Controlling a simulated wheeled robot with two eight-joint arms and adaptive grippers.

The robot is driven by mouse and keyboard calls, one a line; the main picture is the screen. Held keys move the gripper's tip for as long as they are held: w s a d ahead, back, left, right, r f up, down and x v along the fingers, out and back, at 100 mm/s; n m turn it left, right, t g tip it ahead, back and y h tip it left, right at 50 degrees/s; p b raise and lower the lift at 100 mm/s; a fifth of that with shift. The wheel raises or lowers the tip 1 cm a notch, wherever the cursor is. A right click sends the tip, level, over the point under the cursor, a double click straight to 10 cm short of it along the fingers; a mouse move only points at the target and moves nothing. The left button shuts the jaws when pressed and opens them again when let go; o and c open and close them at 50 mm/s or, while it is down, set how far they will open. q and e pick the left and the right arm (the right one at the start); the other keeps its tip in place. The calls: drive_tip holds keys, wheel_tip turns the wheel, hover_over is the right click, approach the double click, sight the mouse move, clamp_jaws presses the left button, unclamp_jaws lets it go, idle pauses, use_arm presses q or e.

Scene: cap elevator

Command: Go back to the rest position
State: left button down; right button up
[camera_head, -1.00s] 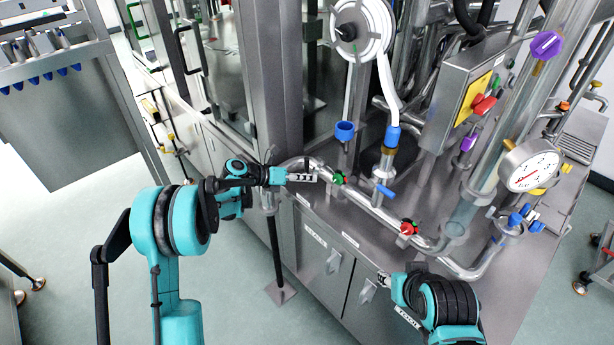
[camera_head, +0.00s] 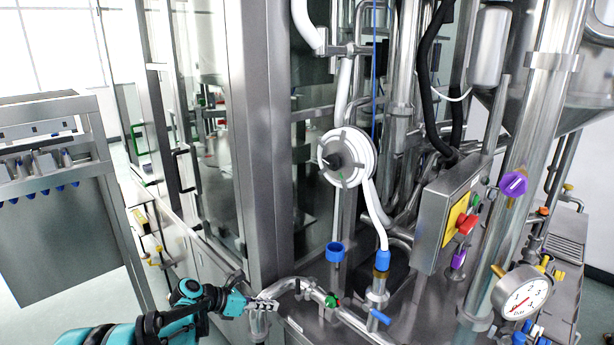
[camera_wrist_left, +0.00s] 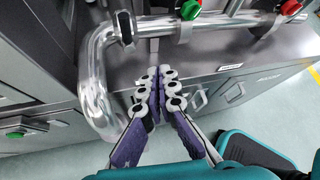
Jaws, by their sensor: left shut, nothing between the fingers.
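My left gripper (camera_head: 263,305) is at the lower middle of the head view, beside the bent end of a steel pipe (camera_head: 290,285). In the left wrist view its fingers (camera_wrist_left: 155,78) are together and empty, in front of the cabinet's front edge and close to the bent pipe (camera_wrist_left: 92,85). A green valve knob (camera_head: 331,300) sits on the pipe to the right of the gripper; it also shows in the left wrist view (camera_wrist_left: 191,9). My right gripper is outside the head view.
A blue cap-like cup (camera_head: 335,252) and a white hose with a blue end (camera_head: 382,262) stand above the counter. A control box (camera_head: 450,215) and a pressure gauge (camera_head: 522,295) are at right. A steel rack (camera_head: 60,230) is at left. Open floor shows between rack and machine.

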use_arm(q)
drive_tip(key=s+r+m+y, duration=0.3)
drive_tip(key=s+r+m, duration=0.1)
drive_tip(key=s+m, duration=0.25)
drive_tip(key=s+r+m+y, duration=0.25)
drive_tip(key=s+m, duration=0.25)
drive_tip(key=s, duration=0.3)
drive_tip(key=s+a+m+y, duration=0.2)
drive_tip(key=s+a+m, duration=0.1)
drive_tip(key=s+m, duration=0.5)
drive_tip(key=s+a+f+m+t+y, duration=0.1)
drive_tip(key=s+a+m+y, duration=0.1)
drive_tip(key=s+m, duration=0.5)
drive_tip(key=shift+s+a+m+t, duration=0.35)
drive_tip(key=shift+s+a, duration=0.15)
drive_tip(key=shift+s, duration=0.4)
drive_tip(key=shift+y, duration=0.25)
